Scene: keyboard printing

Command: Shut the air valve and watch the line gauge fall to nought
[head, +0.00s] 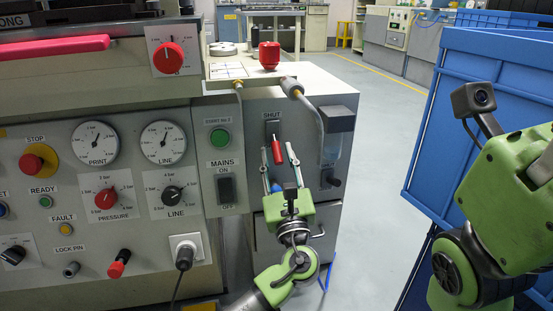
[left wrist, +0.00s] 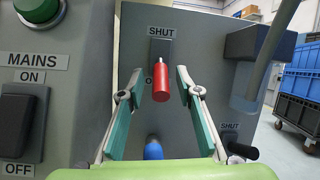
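The air valve's red lever (head: 277,153) is on the grey cabinet under a SHUT label. It hangs downward from its plate, and a label below it is mostly hidden. My left gripper (head: 277,160) is open, with its teal-padded fingers on either side of the lever. In the left wrist view, the red handle (left wrist: 162,84) lies between the open fingers (left wrist: 160,75), with gaps on both sides. The LINE gauge (head: 163,142) is on the panel at left, its needle pointing up and right, off the low end. My right arm is at right; its fingers are not visible.
A black knob (head: 331,179) with its own SHUT label and a clear bowl stand right of the lever. The MAINS switch (head: 226,189) is to the left. A hose (head: 306,101) runs above. Blue crates (head: 480,130) stand at right; the floor between is clear.

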